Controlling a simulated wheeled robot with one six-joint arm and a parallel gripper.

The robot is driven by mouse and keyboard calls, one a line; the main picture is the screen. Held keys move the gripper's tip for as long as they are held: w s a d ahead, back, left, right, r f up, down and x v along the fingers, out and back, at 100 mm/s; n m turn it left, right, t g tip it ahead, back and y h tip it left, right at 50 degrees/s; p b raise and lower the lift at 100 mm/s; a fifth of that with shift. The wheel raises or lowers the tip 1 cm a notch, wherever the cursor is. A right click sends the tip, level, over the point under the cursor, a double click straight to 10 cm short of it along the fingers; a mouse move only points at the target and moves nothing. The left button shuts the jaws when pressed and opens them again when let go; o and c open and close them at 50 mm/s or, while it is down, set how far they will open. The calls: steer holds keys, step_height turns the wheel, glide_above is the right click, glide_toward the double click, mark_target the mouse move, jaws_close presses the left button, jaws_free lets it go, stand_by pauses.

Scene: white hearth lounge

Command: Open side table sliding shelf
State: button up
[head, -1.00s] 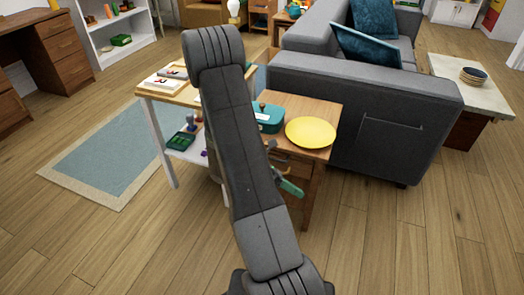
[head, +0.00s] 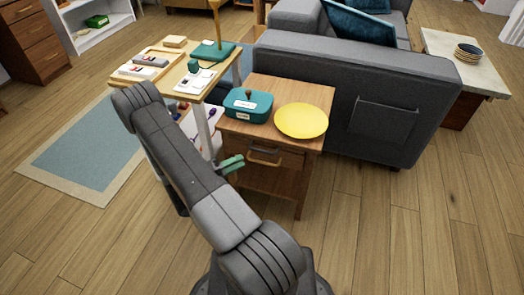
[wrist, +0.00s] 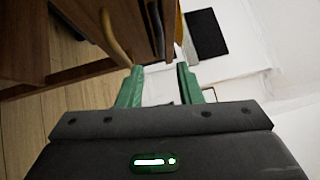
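The wooden side table (head: 312,92) stands beside the sofa in the head view. Its front has a sliding compartment (head: 287,161) with a bar handle (head: 262,158); I cannot tell whether it is slightly out. My gripper (head: 235,164) has green fingers and is just left of the handle, near the table front. In the wrist view my gripper (wrist: 159,75) has its fingers apart with nothing between them. The curved handle (wrist: 115,38) is there just beyond and left of the left fingertip. Contact is not visible.
A teal box (head: 248,106) and a yellow plate (head: 301,121) sit on the side table. A light-topped table (head: 172,80) with small items stands close on the left. The grey sofa (head: 400,135) is on the right. Floor (head: 390,235) is clear in front.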

mark_target(263, 151)
steer(key=b+x, duration=0.1)
steer(key=x, duration=0.9)
steer(key=shift+w+d+r, duration=0.1)
steer(key=shift+d+r, duration=0.05)
steer(key=shift+d, duration=0.2)
jaws_close()
